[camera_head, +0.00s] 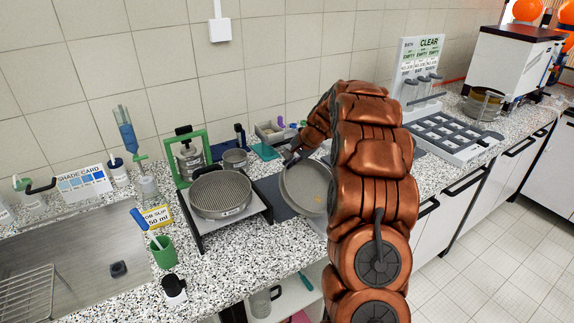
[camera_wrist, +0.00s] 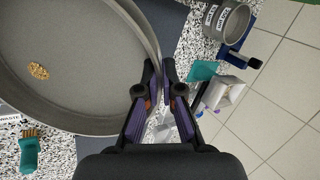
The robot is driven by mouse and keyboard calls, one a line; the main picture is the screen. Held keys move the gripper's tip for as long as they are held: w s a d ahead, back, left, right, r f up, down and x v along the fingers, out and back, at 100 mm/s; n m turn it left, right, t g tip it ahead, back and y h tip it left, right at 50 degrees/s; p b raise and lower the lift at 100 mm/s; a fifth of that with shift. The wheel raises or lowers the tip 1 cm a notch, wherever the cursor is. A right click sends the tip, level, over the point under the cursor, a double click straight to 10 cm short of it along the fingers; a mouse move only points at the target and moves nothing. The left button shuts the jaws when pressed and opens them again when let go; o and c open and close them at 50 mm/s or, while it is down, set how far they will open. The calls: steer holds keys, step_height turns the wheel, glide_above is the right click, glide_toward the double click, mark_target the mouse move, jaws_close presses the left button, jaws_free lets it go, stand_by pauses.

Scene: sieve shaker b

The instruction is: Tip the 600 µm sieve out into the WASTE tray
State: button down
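A wide round grey pan or sieve (camera_head: 302,188) is by my gripper, over a dark mat. The wrist view shows its inside (camera_wrist: 75,75) large, with a small heap of golden grains (camera_wrist: 38,71) on the floor. No mesh or size mark is legible, so I cannot tell if it is the 600 µm sieve. My gripper (camera_wrist: 160,75) has its fingers close together on either side of the rim; it also shows in the head view (camera_head: 290,157), partly hidden by my arm. A meshed round sieve (camera_head: 221,194) sits on a dark stand to the left.
A green-framed device (camera_head: 188,158) and a small metal pot (camera_head: 235,159) stand behind. A green cup (camera_head: 163,252) and a yellow job slip (camera_head: 157,216) are by the sink (camera_head: 75,262). A grey compartment rack (camera_head: 448,136) lies right of my arm. The tiled wall bounds the back.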

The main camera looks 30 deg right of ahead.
mark_target(300, 180)
steer(key=shift+s+d+r+t+y, duration=0.2)
steer(key=shift+s+r+t, duration=0.35)
steer(key=shift+r, duration=0.15)
steer(key=shift+s+d+r+t+y, duration=0.2)
steer(key=shift+s+r+t, duration=0.3)
steer(key=shift+r, duration=0.2)
steer(key=shift+s+d+r+t, duration=0.15)
steer(key=shift+s+t, duration=0.1)
steer(key=shift+s+d+r+t+y, duration=0.15)
steer(key=shift+s+t+y, duration=0.15)
steer(key=shift+s+t, duration=0.15)
steer(key=s+d+r+t+y+b, duration=0.2)
steer(key=s+t+b, duration=0.3)
steer(key=b, duration=0.8)
steer(key=s+d+r+t+y+b, duration=0.1)
steer(key=s+d+t+b, duration=0.3)
steer(key=s+b, duration=0.7)
steer(key=shift+r+t+y+b, duration=0.35)
steer(key=shift+y+b, duration=0.05)
steer(key=shift+b, duration=0.95)
steer(key=shift+s+d+b, duration=0.15)
steer(key=shift+s+b, duration=0.1)
steer(key=shift+b, duration=0.1)
stand_by(1.8)
